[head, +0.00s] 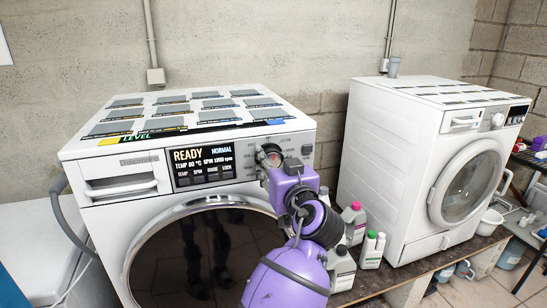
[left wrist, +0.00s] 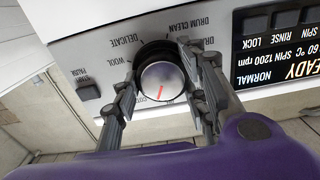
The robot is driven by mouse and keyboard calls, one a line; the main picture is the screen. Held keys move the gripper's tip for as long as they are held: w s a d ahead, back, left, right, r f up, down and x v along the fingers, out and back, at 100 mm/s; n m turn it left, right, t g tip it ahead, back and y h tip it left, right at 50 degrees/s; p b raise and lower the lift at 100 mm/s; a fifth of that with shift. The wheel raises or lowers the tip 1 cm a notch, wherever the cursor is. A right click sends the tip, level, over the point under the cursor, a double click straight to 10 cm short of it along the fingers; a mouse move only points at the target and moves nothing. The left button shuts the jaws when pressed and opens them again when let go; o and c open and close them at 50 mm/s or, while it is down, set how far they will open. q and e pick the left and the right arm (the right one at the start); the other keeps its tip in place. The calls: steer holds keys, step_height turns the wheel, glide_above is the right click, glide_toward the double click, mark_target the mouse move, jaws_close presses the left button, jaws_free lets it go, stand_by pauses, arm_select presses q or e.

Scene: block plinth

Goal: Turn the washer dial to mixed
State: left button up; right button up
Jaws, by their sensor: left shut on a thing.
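The left washer (head: 145,215) has a round silver dial (head: 271,154) on its panel, right of the display. My left gripper (head: 268,160) is at the dial. The left wrist view shows the dial (left wrist: 162,82) upside down between the two fingers (left wrist: 162,88), shut on its sides. The dial's red mark points to the picture's bottom; the label there is mostly hidden. DRUM CLEAN, DELICATE and WOOL are readable around it. The display (head: 203,163) reads READY, NORMAL, 60 °C, 1200 rpm. My right gripper is not in view.
A second white washer (head: 385,165) stands on the right. Several detergent bottles (head: 356,222) stand between the washers, close to my left arm. A start/pause button (left wrist: 88,90) sits beside the dial.

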arm_select(q)
steer(key=shift+d+r+m+p, duration=0.1)
steer(key=shift+r+m+p, duration=0.4)
steer(key=shift+m, duration=0.4)
steer(key=m+p, duration=0.1)
steer(key=m, duration=0.2)
steer(key=shift+m+p, duration=1)
steer(key=shift+m, duration=0.6)
steer(key=shift+f+m, duration=0.15)
steer(key=shift+m, duration=0.35)
steer(key=shift+f+m+p, duration=0.15)
steer(key=shift+m+p, duration=0.3)
steer(key=shift+m, duration=0.15)
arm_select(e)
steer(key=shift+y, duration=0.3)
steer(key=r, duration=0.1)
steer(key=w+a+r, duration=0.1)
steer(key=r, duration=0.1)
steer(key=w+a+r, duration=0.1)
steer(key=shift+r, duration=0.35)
arm_select(q)
steer(key=shift+f, duration=0.1)
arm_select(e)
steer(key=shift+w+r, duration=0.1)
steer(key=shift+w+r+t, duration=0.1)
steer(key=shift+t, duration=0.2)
